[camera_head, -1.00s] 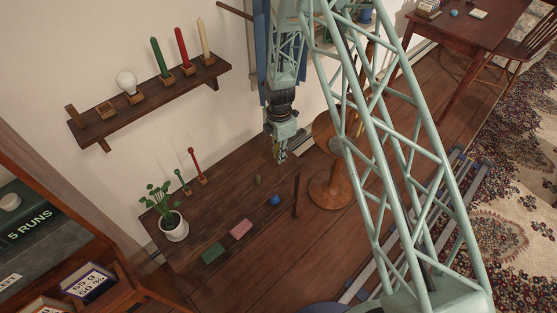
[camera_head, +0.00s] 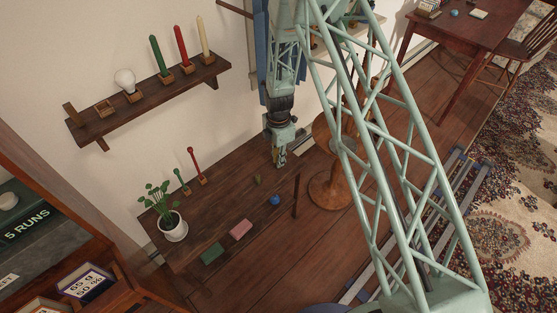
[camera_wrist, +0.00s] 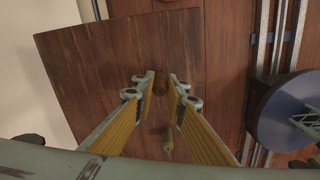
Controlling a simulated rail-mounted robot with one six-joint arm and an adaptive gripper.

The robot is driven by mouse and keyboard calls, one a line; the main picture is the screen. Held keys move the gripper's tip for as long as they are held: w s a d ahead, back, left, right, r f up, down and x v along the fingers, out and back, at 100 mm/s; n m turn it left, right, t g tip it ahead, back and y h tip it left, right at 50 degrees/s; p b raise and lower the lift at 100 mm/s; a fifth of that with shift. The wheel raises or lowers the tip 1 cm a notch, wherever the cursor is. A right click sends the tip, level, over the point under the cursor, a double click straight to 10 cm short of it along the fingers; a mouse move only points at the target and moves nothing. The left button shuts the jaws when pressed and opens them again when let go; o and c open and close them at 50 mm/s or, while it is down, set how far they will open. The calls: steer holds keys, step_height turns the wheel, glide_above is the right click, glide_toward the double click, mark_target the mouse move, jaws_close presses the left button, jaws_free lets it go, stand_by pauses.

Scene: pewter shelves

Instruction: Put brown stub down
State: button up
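The brown stub (camera_wrist: 161,83) shows between my fingertips in the wrist view, dark against the wood behind it. My gripper (camera_wrist: 161,78) is closed to a narrow gap with the stub filling it. In the head view my gripper (camera_head: 281,162) points down over the far part of the low wooden table (camera_head: 225,195); the stub is too small to make out there. I cannot tell whether the stub touches the tabletop. An olive-green stub (camera_head: 257,181) stands on the table near my gripper; it also shows in the wrist view (camera_wrist: 168,140).

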steer(key=o, duration=0.4)
steer(key=shift+r, duration=0.15)
steer(key=shift+r+p, duration=0.7)
steer(key=shift+r, duration=3.05)
steer(key=shift+d, duration=0.1)
